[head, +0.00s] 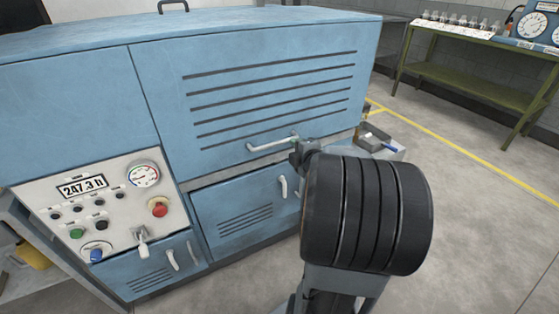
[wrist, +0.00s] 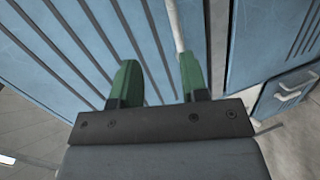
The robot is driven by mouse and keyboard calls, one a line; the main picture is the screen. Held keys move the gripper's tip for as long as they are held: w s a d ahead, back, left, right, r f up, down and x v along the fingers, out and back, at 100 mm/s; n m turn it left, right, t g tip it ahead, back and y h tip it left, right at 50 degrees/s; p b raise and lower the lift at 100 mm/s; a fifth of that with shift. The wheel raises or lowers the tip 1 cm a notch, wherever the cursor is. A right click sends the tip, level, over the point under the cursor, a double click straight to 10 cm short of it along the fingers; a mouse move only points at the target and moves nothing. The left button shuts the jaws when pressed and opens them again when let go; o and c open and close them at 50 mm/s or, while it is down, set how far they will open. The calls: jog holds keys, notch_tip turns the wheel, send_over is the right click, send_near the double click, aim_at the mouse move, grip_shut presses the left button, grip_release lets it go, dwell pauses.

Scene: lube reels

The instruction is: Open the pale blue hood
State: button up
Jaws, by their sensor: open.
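The pale blue hood (head: 270,55) is a large slotted panel on the blue machine, and it looks shut. Its white bar handle (head: 273,143) lies along the lower edge. My gripper (head: 303,150) is at the right end of this handle, mostly hidden behind my own dark wrist. In the wrist view my gripper (wrist: 157,75) is open, with two green fingers apart in front of the slotted panel. The handle (wrist: 177,28) runs down close to the right finger. I cannot tell whether it touches.
A control panel (head: 100,207) with a gauge, buttons and a red knob is at left. Lower doors (head: 240,207) with white handles sit below the hood. A grey tray (head: 374,138) stands right of the machine. A green bench (head: 475,80) is at the back right. Open floor lies at right.

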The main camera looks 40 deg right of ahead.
aim_at(280, 143)
jog(key=w+d+f+b, duration=0.1)
jog(key=w, duration=0.3)
jog(key=w+f+n+b, duration=0.1)
jog(key=w+f, duration=0.1)
jog(key=w, duration=0.2)
jog(key=w+d+f+n+y+b, duration=0.1)
jog(key=w+f, duration=0.1)
jog(key=w, duration=0.2)
jog(key=shift+w+d+f+t, duration=0.2)
jog(key=shift+w+d+t, duration=0.1)
jog(key=shift+t, duration=0.1)
grip_shut()
